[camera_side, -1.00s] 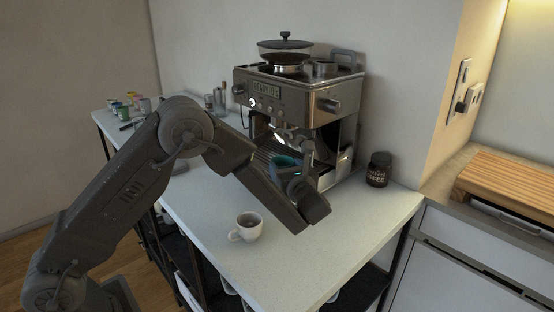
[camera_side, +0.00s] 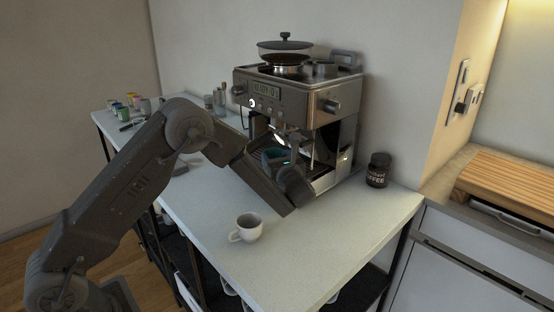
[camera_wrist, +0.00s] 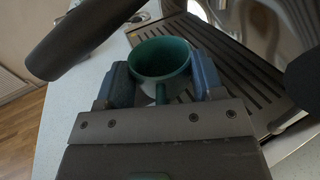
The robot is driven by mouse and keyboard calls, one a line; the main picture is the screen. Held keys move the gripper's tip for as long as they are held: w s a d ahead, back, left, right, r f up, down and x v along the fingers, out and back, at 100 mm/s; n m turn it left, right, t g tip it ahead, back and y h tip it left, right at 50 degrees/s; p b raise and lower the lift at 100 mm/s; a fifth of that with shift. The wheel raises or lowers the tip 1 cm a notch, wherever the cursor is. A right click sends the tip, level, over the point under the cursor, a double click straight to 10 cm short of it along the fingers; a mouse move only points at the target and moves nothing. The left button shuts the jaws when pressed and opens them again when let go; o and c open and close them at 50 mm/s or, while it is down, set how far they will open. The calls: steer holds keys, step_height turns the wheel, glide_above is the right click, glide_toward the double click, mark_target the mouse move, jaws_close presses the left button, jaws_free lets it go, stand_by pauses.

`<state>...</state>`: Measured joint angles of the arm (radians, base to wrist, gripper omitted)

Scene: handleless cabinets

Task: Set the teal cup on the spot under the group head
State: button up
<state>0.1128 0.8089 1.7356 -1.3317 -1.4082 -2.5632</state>
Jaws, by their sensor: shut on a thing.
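The teal cup (camera_wrist: 160,58) sits between the two blue-padded fingers of my gripper (camera_wrist: 163,82) in the wrist view, with its open top showing and its handle toward my palm. My gripper is shut on it. In the side view the cup (camera_side: 274,157) is partly hidden behind my wrist, at the front of the espresso machine (camera_side: 290,100). The slotted drip tray (camera_wrist: 215,70) lies just beyond and to the right of the cup in the wrist view. I cannot tell whether the cup touches the tray.
A white cup (camera_side: 247,227) stands on the counter (camera_side: 290,260) in front of the machine. A dark coffee jar (camera_side: 378,169) stands right of the machine. Several small colored cups (camera_side: 130,103) are at the far left. The front right of the counter is clear.

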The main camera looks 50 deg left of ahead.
steer(key=o, duration=1)
steer(key=shift+f, duration=0.1)
steer(key=shift+o, duration=0.2)
